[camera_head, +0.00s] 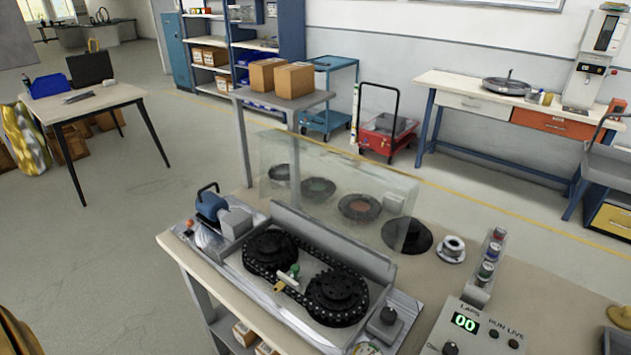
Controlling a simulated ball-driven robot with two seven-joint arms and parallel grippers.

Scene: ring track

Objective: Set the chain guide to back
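The chain track sits in a grey metal tray (376,262) on the workbench. A black chain loops around two dark sprockets, one at the left (268,247) and one at the right (338,292). Between them is a small pale lever piece (286,279) with a green knob and a yellowish tip; it looks like the chain guide. It lies across the gap between the sprockets, and its exact setting is too small to tell. Neither of my grippers is in view, and nothing touches the chain or the lever.
A clear upright panel (340,190) stands behind the tray. A blue motor-like unit (212,203) is at its left. Discs and a metal flange (452,248) lie behind.

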